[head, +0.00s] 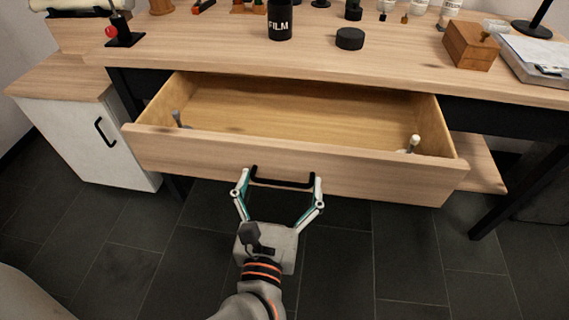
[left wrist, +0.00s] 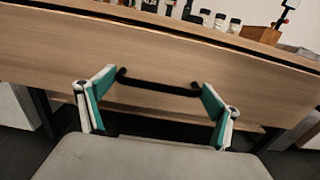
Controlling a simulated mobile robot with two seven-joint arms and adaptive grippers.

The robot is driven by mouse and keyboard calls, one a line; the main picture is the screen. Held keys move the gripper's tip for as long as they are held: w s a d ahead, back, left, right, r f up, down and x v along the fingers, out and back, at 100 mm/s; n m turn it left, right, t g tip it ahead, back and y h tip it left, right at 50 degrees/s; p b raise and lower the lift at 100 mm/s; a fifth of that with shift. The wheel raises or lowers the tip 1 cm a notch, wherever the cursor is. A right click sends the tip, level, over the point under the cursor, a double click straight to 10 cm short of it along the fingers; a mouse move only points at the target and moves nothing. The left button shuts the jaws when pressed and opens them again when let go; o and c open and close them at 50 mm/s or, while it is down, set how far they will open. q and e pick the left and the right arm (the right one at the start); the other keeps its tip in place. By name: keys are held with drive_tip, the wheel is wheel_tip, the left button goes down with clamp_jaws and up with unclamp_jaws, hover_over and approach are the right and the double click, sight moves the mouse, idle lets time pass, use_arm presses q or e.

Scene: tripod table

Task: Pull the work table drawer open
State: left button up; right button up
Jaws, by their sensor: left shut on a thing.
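The work table drawer (head: 300,170) is pulled well out from under the wooden work table (head: 205,57), and its bare inner floor shows. Its black bar handle (head: 284,183) is on the middle of the front panel. My left gripper (head: 279,178) is in front of the drawer, its fingers spread wide and shut on the two ends of the handle. In the left wrist view the teal finger pads (left wrist: 155,92) flank the handle (left wrist: 158,86) from both sides. My right gripper is in neither view.
Two small upright pieces stand inside the drawer, one at left (head: 177,118), one at right (head: 413,143). A black film canister (head: 280,20), a black puck (head: 350,38) and a wooden box (head: 470,45) are on the table. A white cabinet (head: 90,140) stands at left. Dark floor is clear in front.

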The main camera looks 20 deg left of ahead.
use_arm(q)
drive_tip(key=shift+s, duration=0.65)
drive_tip(key=o, duration=1.3)
drive_tip(key=shift+c, duration=0.2)
drive_tip(key=v, duration=1.2)
